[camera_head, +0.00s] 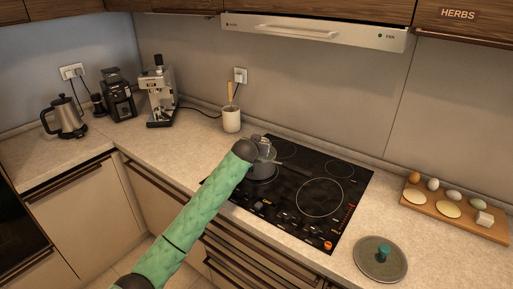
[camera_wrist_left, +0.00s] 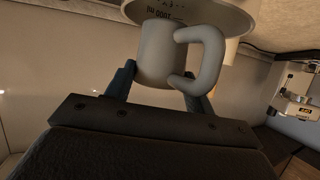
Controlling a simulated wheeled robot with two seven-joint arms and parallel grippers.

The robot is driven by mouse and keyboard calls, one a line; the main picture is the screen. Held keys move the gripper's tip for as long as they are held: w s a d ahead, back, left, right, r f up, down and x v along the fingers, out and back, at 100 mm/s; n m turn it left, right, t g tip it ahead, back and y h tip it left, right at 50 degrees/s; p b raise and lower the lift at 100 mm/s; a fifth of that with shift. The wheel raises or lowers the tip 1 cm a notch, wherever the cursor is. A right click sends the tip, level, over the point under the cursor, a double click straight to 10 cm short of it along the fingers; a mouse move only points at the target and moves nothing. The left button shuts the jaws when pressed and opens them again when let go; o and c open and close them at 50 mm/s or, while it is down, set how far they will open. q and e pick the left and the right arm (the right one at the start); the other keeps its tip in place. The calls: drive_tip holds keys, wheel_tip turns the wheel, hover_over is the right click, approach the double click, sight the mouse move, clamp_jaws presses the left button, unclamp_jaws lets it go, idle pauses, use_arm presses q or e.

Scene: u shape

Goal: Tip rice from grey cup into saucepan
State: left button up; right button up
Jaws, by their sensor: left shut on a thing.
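My left gripper (camera_wrist_left: 160,90) is shut on the grey cup (camera_wrist_left: 158,55), its fingers on either side of the cup's body. The cup's handle sticks out to the right in the left wrist view. In the head view my green left arm reaches over the cooktop, and its dark wrist hides most of the gripper. No rice can be made out. My right gripper is out of view.
The black cooktop (camera_head: 320,197) is bare to the right of the saucepan. A lid with a teal knob (camera_head: 380,258) lies on the front-right counter. A wooden board (camera_head: 455,219) with eggs is at the right. A utensil pot (camera_head: 231,120) stands behind, left of the cooktop.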

use_arm(q)
drive_tip(key=shift+w+d, duration=0.45)
drive_tip(key=shift+w, duration=0.1)
drive_tip(key=shift+a+r+n+g+p, duration=0.1)
drive_tip(key=shift+r+n+g+p, duration=0.3)
drive_tip(key=shift+r+p, duration=0.05)
drive_tip(key=shift+w+r+n+g+h+p, duration=0.15)
drive_tip(key=shift+n+g+h+p, duration=0.3)
drive_tip(key=shift+n+g+h, duration=0.25)
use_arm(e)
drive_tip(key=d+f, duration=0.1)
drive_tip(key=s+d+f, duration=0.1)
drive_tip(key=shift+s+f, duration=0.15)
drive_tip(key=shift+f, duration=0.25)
